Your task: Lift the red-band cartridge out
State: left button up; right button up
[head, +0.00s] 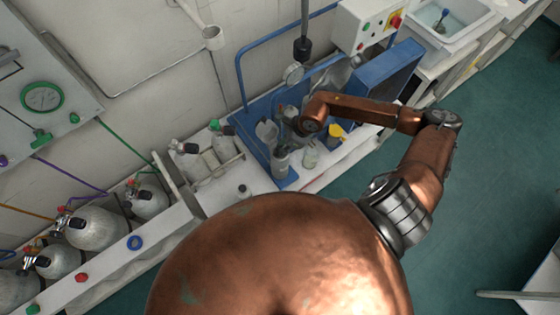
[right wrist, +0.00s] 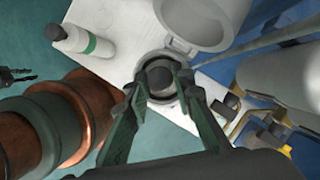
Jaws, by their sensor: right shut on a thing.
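In the right wrist view, my right gripper (right wrist: 160,84) has its two green fingers closed on a dark round-topped piece (right wrist: 159,73), which I take to be the cartridge. It sits inside the round mouth of a grey housing, with the open lid (right wrist: 205,18) beside it. No red band shows; the sides of the piece are hidden by the housing and fingers. In the head view, the grey housing (head: 281,163) stands at the front of the blue stand, and my right arm reaches over it. The fingers are too small there to make out.
A white bottle with a green band (right wrist: 84,40) stands near the housing. In the head view, a yellow-topped item (head: 336,131) and a small jar (head: 310,156) stand to the right. The blue frame (head: 240,72) rises behind. Grey cylinders (head: 95,228) line the left.

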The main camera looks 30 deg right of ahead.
grip_shut()
jog(key=shift+r, duration=0.1)
dwell(0.4)
jog(key=shift+w+r, duration=0.1)
notch_tip(320, 180, up, 28)
jog(key=shift+p, duration=0.3)
dwell(0.4)
jog(key=shift+f, duration=0.2)
